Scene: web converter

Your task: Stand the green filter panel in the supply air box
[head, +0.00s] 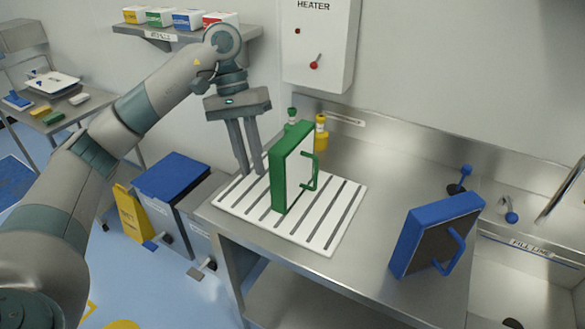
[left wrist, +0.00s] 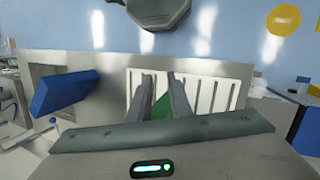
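The green filter panel (head: 292,170), with a green frame, pale face and green handle, stands upright on a white slotted rack (head: 338,228) on the steel counter. My left gripper (head: 251,172) points down just left of the panel in the head view, its two fingers apart with nothing visibly held. In the left wrist view a green part of the panel (left wrist: 161,106) shows between the fingers (left wrist: 161,80), partly hidden by them; I cannot tell whether they touch it. I cannot identify the supply air box in either view. My right gripper is not in view.
A blue-framed panel (head: 437,234) stands on the counter at right, near a sink (head: 520,285). Green and yellow bottles (head: 321,132) stand behind the rack. A heater box (head: 320,45) hangs on the wall. The counter between rack and blue panel is clear.

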